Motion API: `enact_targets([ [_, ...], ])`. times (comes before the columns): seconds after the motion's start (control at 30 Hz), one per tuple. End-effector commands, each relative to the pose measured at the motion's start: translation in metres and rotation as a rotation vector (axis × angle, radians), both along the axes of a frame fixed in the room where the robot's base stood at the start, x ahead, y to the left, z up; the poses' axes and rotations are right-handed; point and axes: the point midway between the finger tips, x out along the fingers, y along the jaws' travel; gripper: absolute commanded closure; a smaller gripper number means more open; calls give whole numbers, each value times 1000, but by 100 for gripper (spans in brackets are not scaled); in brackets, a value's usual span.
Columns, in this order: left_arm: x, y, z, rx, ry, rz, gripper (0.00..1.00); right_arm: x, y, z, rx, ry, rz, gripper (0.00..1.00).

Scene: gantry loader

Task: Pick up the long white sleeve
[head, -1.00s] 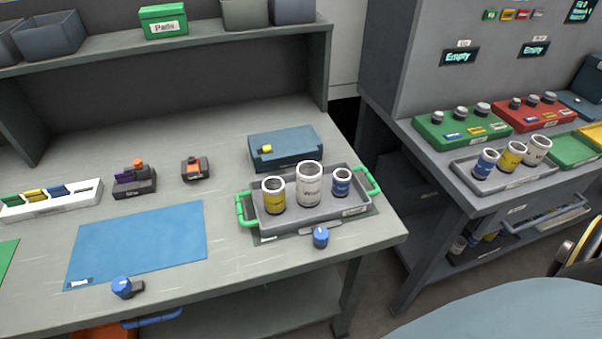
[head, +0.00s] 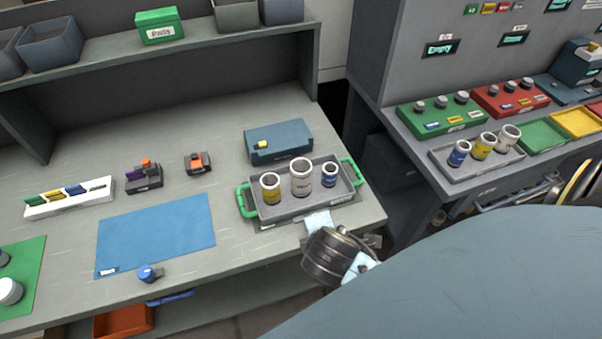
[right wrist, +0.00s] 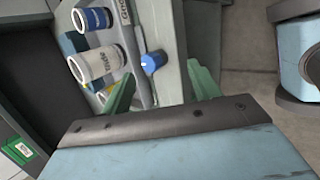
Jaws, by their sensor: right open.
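The long white sleeve (head: 301,178) stands upright in the grey tray with green handles (head: 287,212), between a shorter yellow sleeve (head: 270,189) and a small blue sleeve (head: 329,175). The white sleeve also shows in the right wrist view (right wrist: 97,65), beyond the left finger. My right gripper (right wrist: 161,84) is open, with nothing between its green fingers. In the head view my right wrist is at the table's front edge, just in front of the tray, apart from the sleeve; its fingers are hard to make out there. My left gripper is not in view.
A blue-capped piece (right wrist: 153,62) lies on the table in front of the tray. A blue-grey box (head: 278,142) stands behind the tray. A blue mat (head: 157,235) lies to the left. A second tray (head: 470,170) with three sleeves stands on the right bench.

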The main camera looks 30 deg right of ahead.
Motion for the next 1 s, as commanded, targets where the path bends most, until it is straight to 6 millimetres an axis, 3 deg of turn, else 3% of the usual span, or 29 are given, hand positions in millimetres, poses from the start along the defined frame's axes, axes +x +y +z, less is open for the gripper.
enact_targets([
  [0.3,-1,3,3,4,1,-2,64,56,-6,23,-706,55,575,39],
  [0.5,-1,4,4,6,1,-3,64,76,-6,36,-1043,115,775,39],
  [0.67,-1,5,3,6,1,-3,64,90,-12,33,-1116,133,811,39],
  [1.0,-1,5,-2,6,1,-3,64,137,-41,10,-1111,132,810,39],
])
